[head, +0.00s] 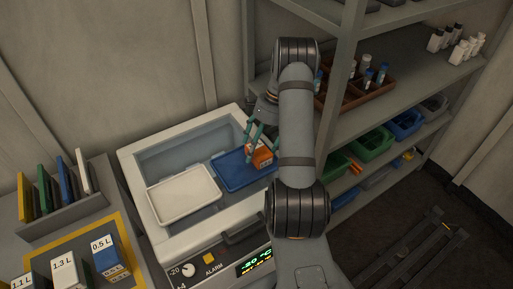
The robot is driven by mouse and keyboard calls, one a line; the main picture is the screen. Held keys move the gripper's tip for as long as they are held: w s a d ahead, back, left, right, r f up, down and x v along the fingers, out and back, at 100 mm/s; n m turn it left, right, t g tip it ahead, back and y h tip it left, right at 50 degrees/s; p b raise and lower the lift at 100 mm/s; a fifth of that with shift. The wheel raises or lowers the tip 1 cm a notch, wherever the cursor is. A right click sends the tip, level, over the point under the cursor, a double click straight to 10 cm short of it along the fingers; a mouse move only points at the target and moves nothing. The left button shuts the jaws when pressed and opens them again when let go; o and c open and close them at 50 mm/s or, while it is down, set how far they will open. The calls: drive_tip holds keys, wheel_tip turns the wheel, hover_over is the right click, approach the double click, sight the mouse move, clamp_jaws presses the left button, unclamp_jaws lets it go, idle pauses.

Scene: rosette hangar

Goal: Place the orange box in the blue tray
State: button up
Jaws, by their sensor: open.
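The orange box (262,157), with a white top or label, is at the right end of the blue tray (232,176), inside the open white chest. It looks to be in the tray, but my arm covers part of that end, and I cannot tell whether it rests on the tray floor. My gripper (258,145) reaches down at the box with its teal fingers open. One finger is beside the box's left side; contact is hard to tell.
A white tray (184,192) sits left of the blue one in the chest. A shelf rack with a brown divided tray (362,92) of vials and a green bin (374,142) stands at right. A counter at left holds labelled boxes (107,259) and upright coloured panels (62,181).

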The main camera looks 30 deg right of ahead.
sight(263, 144)
drive_tip(key=shift+b+v, duration=0.3)
drive_tip(key=shift+v, duration=3.55)
